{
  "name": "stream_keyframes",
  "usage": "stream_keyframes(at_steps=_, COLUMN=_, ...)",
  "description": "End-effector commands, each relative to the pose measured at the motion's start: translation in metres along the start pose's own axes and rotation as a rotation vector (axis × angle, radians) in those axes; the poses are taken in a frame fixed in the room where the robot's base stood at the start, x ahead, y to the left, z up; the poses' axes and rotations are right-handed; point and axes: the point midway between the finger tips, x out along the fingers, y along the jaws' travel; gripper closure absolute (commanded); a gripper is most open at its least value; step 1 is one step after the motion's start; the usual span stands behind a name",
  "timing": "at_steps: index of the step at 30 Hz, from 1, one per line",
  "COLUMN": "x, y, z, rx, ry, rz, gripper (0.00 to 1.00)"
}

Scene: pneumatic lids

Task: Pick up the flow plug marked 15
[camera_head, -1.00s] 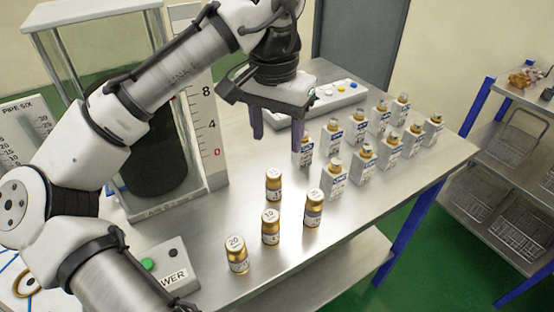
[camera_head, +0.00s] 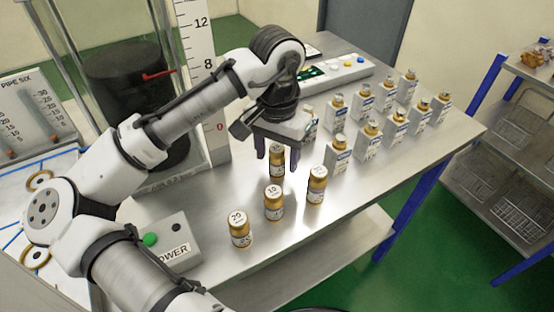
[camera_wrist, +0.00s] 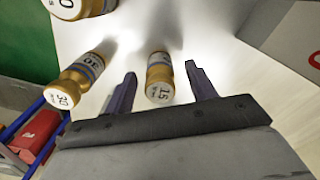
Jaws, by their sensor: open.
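The flow plug marked 15 is a short gold cylinder with a label band. It shows in the wrist view (camera_wrist: 160,82), its marked end facing the camera, and in the head view (camera_head: 277,169) below my gripper. My gripper (camera_head: 277,160) points down, open, with a finger on either side of the plug. In the wrist view my gripper's dark fingers (camera_wrist: 160,70) flank the plug with gaps on both sides.
The plug marked 30 (camera_wrist: 78,82) stands close by, also in the head view (camera_head: 317,186). Plugs marked 10 (camera_head: 273,204) and 20 (camera_head: 239,230) stand nearer the front. Several white blocks with gold tops (camera_head: 366,142) stand right. A power box (camera_head: 166,242) is at left.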

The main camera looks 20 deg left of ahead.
Motion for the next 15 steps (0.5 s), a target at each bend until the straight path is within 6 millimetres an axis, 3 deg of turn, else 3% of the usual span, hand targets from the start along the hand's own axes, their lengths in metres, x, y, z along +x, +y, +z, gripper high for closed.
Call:
stream_keyframes(at_steps=4, x=0.016, y=0.0, z=0.0, rx=0.0, ry=0.0, rz=0.0, gripper=0.44)
stream_keyframes(at_steps=11, x=0.019, y=0.0, z=0.0, rx=0.001, ry=0.001, rz=0.0, gripper=0.44)
stream_keyframes(at_steps=15, x=0.019, y=0.0, z=0.0, rx=0.001, ry=0.001, rz=0.0, gripper=0.58)
